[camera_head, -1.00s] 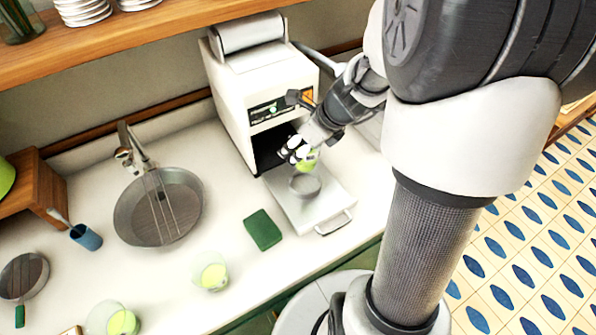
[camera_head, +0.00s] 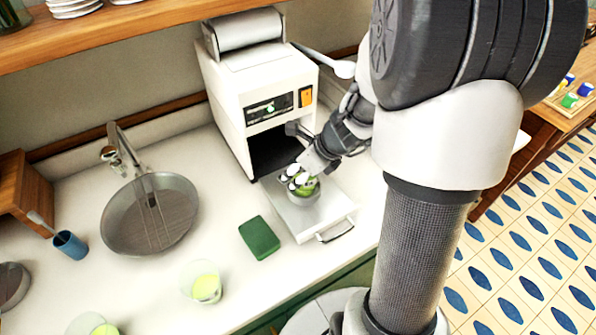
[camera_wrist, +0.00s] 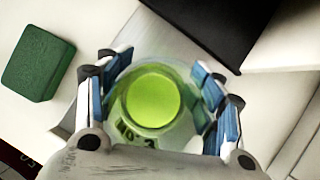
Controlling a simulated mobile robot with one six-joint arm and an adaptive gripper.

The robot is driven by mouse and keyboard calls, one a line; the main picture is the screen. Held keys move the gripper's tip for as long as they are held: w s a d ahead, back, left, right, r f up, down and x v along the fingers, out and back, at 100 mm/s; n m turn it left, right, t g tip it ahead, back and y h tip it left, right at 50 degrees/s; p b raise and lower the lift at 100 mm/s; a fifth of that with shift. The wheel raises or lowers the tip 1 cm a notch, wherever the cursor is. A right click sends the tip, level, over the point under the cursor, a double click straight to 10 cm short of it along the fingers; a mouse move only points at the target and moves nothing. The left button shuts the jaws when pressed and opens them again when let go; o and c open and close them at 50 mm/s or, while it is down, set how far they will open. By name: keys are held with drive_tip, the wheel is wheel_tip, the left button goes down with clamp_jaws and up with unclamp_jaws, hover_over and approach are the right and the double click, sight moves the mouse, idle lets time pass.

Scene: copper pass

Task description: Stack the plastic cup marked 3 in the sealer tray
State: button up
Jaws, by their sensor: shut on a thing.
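The plastic cup (camera_wrist: 150,95) holds bright green contents and shows the marking "NO 3" in the wrist view. My gripper (camera_wrist: 160,100) is shut on it, with a finger pad on each side. In the head view my gripper (camera_head: 302,180) and the cup are at the round holder of the sealer tray (camera_head: 335,215), which is pulled out in front of the white sealer (camera_head: 258,95). The cup looks upright and partly within the holder's rim. My fingers hide part of it, so I cannot tell whether it is fully seated.
A green sponge (camera_head: 260,238) lies left of the tray. Another cup with green contents (camera_head: 205,287) stands near the counter's front, and a further one (camera_head: 93,325) at the lower left. A round sink (camera_head: 150,215) and blue tumbler (camera_head: 70,245) are farther left.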

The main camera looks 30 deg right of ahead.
drive_tip(key=shift+f, duration=0.35)
drive_tip(key=o, duration=1.2)
drive_tip(key=shift+c, duration=0.2)
drive_tip(key=shift+r, duration=0.1)
drive_tip(key=shift+r, duration=0.3)
drive_tip(key=p+v, duration=0.6)
drive_tip(key=v, duration=0.6)
